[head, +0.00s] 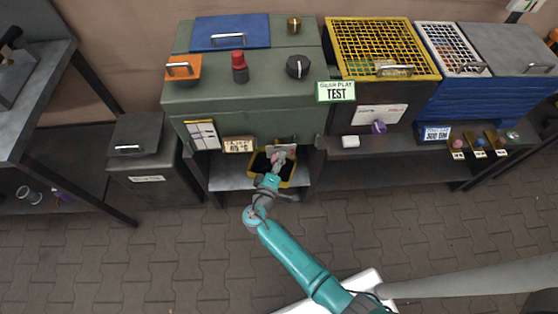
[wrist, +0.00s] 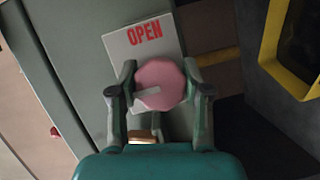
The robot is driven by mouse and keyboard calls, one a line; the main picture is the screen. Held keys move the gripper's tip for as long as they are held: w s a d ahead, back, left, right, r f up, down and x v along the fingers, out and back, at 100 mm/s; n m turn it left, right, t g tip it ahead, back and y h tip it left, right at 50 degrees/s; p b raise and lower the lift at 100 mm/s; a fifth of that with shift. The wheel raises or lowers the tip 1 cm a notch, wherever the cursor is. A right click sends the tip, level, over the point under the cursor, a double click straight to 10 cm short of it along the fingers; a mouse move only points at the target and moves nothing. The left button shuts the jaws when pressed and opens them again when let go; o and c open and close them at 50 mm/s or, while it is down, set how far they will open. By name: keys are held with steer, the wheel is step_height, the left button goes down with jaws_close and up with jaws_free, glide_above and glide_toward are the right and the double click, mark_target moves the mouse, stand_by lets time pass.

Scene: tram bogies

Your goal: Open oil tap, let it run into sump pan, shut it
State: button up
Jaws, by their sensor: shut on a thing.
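In the wrist view, my gripper (wrist: 160,95) is shut on a pink faceted knob (wrist: 165,75), the oil tap's handle, with one finger on each side. A pale pointer line on the knob points to the lower left. A light plate (wrist: 122,50) behind it reads OPEN in red. In the head view my gripper (head: 279,160) reaches under the green machine to the tap. The sump pan (head: 287,184), with a yellow rim and dark inside, stands on the shelf below; its rim also shows in the wrist view (wrist: 272,38). I cannot see whether oil runs.
The green machine (head: 240,105) carries an orange handled block (head: 183,71), a red knob (head: 239,70) and a dark knob (head: 298,66). A yellow-grid box (head: 375,38) and blue crates (head: 470,98) stand right. A dark bin (head: 142,140) stands left. The paved floor in front is clear.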

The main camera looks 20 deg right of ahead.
steer(key=o, duration=1.2)
steer(key=shift+c, duration=0.2)
steer(key=v, duration=1.2)
